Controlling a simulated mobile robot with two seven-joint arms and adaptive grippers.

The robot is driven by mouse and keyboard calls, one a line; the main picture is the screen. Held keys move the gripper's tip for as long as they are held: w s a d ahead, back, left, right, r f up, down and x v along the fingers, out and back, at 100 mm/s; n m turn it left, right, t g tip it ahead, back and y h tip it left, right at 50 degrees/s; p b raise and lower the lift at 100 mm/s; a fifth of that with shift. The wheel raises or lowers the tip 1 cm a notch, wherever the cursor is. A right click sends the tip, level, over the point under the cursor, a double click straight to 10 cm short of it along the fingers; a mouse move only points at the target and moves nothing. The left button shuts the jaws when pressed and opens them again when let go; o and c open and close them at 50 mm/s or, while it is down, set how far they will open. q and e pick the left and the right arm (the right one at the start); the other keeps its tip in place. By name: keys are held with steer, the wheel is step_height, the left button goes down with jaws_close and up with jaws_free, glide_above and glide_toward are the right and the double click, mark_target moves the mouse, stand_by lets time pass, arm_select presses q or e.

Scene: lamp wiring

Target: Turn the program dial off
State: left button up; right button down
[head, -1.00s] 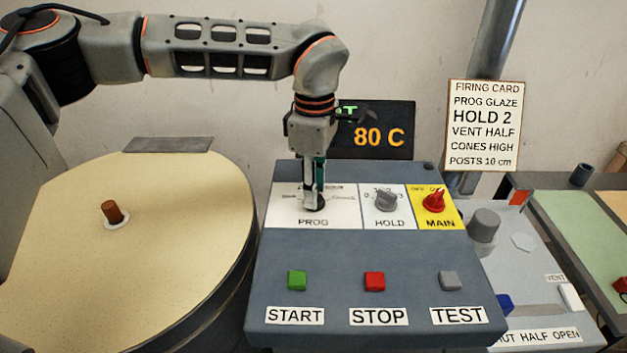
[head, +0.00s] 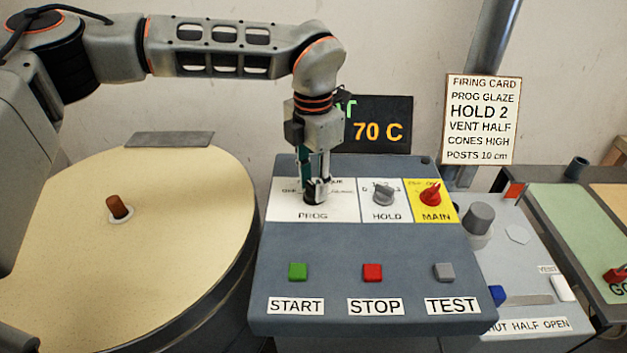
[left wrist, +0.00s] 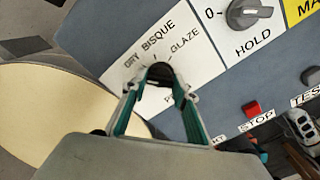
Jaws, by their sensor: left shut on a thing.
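The program dial, a dark knob on the white PROG plate (head: 282,209), is mostly hidden by my left gripper in the head view. My left gripper (head: 317,195) points down at the plate, its fingers shut on the dial. In the left wrist view the dial (left wrist: 158,76) sits dark between the fingertips, with the labels DRY, BISQUE and GLAZE around it. I cannot tell where the dial points. My right gripper is not in view.
The HOLD knob (head: 384,194) and red MAIN switch (head: 430,194) are close to the right. START (head: 298,271), STOP (head: 372,271) and TEST (head: 443,271) buttons lie in front. The display (head: 376,126) reads 70 C. The firing card (head: 482,118) says PROG GLAZE. A round kiln lid (head: 180,215) is left.

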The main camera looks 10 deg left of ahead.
mark_target(313, 186)
arm_select(q)
steer(key=n, duration=0.5)
steer(key=shift+s+f+n, duration=0.1)
steer(key=shift+s+n, duration=0.05)
steer(key=shift+n, duration=0.15)
stand_by(0.4)
steer(key=o, duration=1.1)
steer(key=shift+r, duration=0.4)
step_height(313, 186, up, 11)
steer(key=shift+r, duration=0.2)
